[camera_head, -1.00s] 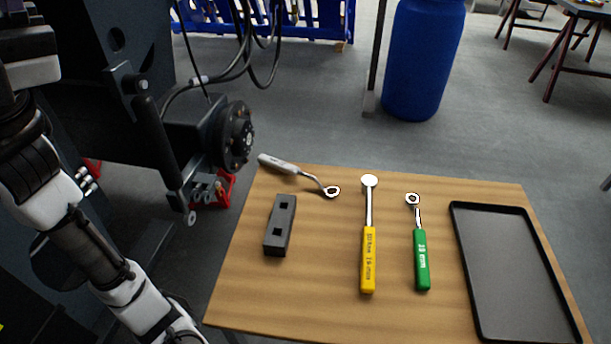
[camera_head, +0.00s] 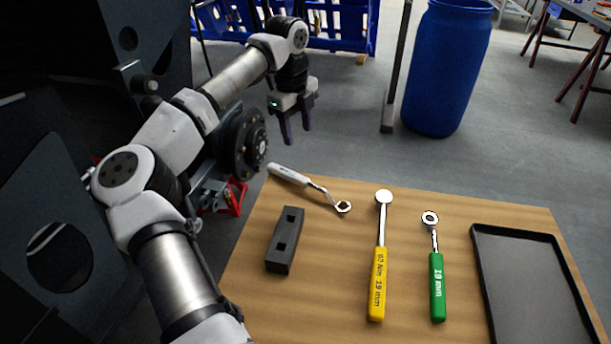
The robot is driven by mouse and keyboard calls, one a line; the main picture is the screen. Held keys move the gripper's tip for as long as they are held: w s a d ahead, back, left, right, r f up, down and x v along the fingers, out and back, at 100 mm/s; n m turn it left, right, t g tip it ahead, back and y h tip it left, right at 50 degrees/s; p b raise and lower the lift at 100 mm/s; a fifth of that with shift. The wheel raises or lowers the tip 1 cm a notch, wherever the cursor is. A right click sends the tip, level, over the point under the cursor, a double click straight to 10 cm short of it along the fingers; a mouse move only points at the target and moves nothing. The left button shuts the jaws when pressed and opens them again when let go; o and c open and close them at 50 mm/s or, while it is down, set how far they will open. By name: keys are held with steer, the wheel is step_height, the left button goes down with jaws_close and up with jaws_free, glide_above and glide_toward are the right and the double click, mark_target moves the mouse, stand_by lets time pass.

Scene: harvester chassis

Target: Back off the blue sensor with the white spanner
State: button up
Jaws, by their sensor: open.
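The white spanner (camera_head: 310,187) lies at the far left edge of the wooden table, white handle to the left and ring end to the right. My gripper (camera_head: 297,140) is open and empty, pointing down, above and beyond the spanner's handle. No blue sensor can be made out; the dark hub (camera_head: 246,143) on the chassis is partly covered by my arm.
On the table (camera_head: 330,282) lie a black block with square holes (camera_head: 285,240), a yellow-handled wrench (camera_head: 379,255), a green-handled spanner (camera_head: 435,270) and a black tray (camera_head: 530,290). A blue barrel (camera_head: 445,68) stands behind. The dark chassis is at the left.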

steer(key=p, duration=0.1)
glide_above(294, 175)
step_height(294, 175, down, 8)
steer(key=shift+s+r, duration=0.1)
steer(key=shift+f+p, duration=1.05)
steer(key=shift+f, duration=2.1)
jaws_close()
